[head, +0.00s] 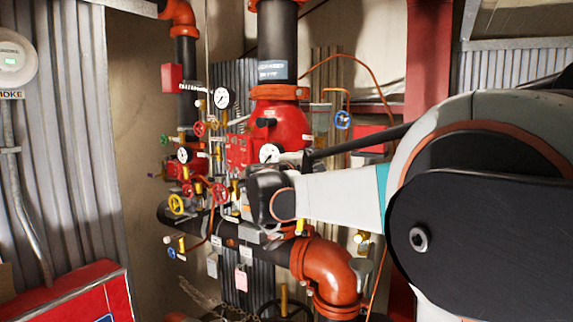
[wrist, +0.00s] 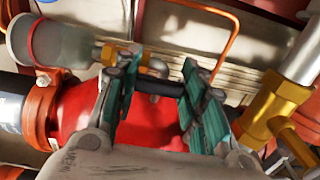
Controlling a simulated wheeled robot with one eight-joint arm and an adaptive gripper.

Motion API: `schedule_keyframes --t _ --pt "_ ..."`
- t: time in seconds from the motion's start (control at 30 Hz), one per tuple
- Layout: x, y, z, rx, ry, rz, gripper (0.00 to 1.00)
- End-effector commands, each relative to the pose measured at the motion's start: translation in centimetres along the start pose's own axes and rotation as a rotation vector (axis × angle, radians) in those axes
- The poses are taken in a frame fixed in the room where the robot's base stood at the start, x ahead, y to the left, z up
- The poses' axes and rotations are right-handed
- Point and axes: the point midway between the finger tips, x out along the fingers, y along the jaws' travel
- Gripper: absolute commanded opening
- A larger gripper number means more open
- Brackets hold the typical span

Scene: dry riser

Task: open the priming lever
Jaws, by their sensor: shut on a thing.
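In the wrist view, my gripper (wrist: 160,78) has its two teal-padded fingers on either side of a short black bar (wrist: 160,88). The bar spans the space between the pads and looks like the priming lever's handle. A grey joint and a brass fitting lie just behind its left end. The red valve body (wrist: 100,118) is behind and below the fingers. In the head view, the end of my arm reaches in front of the red valve body (head: 279,122), and my fingers and the lever are hidden there.
Gauges (head: 221,98) and coloured handwheels (head: 176,204) crowd the pipework left of my arm. An orange pipe elbow (head: 332,272) lies below. A brass fitting (wrist: 272,108) stands close to the right finger. A grey cup-shaped part (wrist: 50,42) is at upper left in the wrist view.

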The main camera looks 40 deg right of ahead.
Motion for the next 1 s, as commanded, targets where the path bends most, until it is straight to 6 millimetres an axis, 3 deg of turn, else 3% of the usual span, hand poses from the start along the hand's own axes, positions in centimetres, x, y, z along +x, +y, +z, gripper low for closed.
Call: schedule_keyframes --t 0.17,0.2,0.3,0.73,1.0 --pt "0.0 -0.1 0.1 0.004 -0.001 -0.003 0.14" --pt "0.0 -0.2 0.1 0.004 -0.001 -0.003 0.42" --pt "0.0 -0.1 0.1 0.003 -0.001 -0.002 0.59" --pt "-0.8 0.0 0.0 0.001 0.002 -0.001 0.59" --pt "-5.6 -0.1 -0.1 0.001 0.004 -0.001 0.59"
